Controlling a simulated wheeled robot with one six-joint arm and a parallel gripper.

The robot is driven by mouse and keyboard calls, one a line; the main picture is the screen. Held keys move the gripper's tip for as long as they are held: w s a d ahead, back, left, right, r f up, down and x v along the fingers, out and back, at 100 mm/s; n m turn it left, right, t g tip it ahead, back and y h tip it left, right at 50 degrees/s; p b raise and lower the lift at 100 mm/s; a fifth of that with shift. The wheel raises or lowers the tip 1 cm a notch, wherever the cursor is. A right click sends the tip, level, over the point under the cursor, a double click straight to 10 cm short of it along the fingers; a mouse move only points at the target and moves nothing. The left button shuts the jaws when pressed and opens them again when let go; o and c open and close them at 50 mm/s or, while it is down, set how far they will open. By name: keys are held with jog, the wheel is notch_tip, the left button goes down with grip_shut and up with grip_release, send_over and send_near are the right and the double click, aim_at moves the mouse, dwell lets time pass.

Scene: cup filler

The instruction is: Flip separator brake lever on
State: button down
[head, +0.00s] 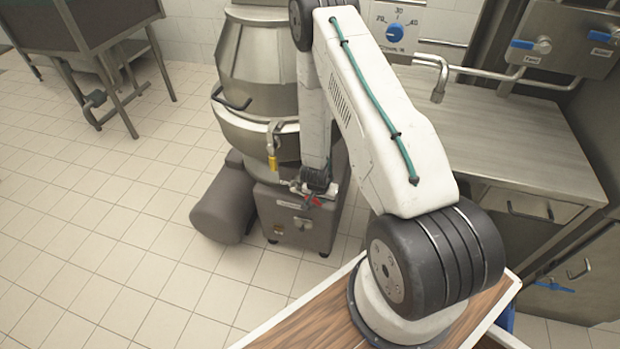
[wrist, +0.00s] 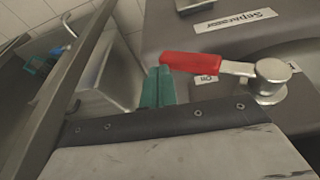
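The separator (head: 252,75) is a steel drum machine with a grey base at the centre of the head view. Its brake lever has a red handle (wrist: 190,62) and a metal pivot (wrist: 271,75) in the wrist view. The handle points left from the pivot, above a small partly covered label (wrist: 205,80) that seems to read "Off". A "Separator" label (wrist: 235,20) is above it. My gripper (wrist: 158,70) has two teal fingers lying together, shut, with their tips at the handle's free end. I cannot tell whether they touch. The red lever (head: 312,201) is small in the head view.
A grey motor housing (head: 224,202) bulges from the separator's left side. A steel counter (head: 505,150) with a tap stands right, a blue dial (head: 395,33) behind.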

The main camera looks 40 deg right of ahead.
jog(key=shift+f, duration=0.35)
dwell(0.3)
jog(key=shift+s, duration=0.1)
